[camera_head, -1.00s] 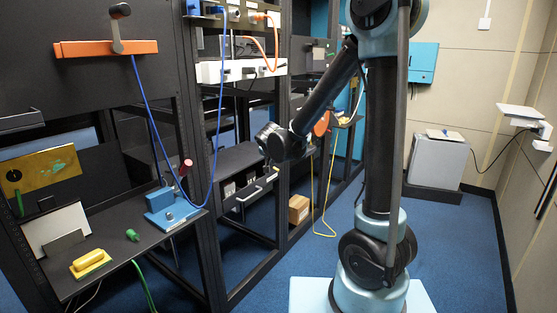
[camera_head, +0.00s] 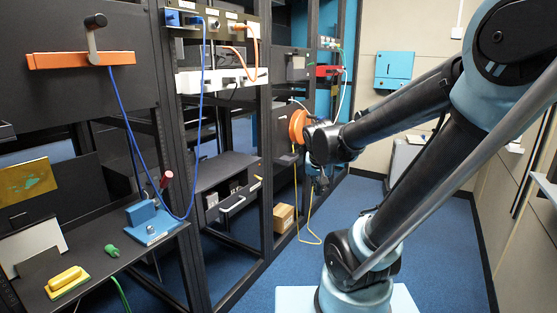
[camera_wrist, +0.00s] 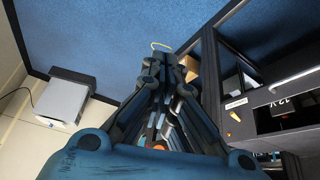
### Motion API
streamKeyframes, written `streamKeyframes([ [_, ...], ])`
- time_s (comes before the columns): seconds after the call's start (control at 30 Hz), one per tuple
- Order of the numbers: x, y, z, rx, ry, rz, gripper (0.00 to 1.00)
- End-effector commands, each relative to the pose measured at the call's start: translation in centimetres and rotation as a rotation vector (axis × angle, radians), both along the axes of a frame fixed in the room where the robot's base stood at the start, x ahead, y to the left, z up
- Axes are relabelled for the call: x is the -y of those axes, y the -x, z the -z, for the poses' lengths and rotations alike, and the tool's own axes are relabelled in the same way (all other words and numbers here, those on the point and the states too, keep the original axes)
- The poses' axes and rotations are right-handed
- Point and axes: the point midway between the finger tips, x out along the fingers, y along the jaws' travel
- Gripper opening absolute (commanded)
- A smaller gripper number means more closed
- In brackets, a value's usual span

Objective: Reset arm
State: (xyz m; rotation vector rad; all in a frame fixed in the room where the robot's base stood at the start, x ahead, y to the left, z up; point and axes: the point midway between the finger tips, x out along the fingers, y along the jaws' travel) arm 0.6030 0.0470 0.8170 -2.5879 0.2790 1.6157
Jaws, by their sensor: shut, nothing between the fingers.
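My arm reaches from the right across the middle of the head view, bent at the elbow. My gripper (camera_head: 321,184) hangs at its end, small and dark, in front of the racks and above the blue floor. In the wrist view my gripper's fingers (camera_wrist: 163,68) are drawn together and hold nothing. An orange round reel (camera_head: 298,126) is just behind and left of my wrist in the head view; I cannot tell how far apart they are.
A rack shelf with an open drawer (camera_head: 232,204) stands left of my gripper. A cardboard box (camera_head: 284,218) sits low in the rack, near a hanging yellow cable (camera_head: 309,228). A console with a blue winch block (camera_head: 151,222) is at left. The blue floor (camera_head: 262,290) has free room.

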Motion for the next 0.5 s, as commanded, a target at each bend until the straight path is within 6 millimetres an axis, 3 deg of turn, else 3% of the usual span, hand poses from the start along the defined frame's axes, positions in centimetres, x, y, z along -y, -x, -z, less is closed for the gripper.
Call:
streamKeyframes([
  [0.2, 2.9, 5.7, 1.3, -0.092, 0.004, -0.047, 0.00],
  [0.5, 4.6, 13.0, 3.6, -0.203, -0.018, -0.137, 0.00],
])
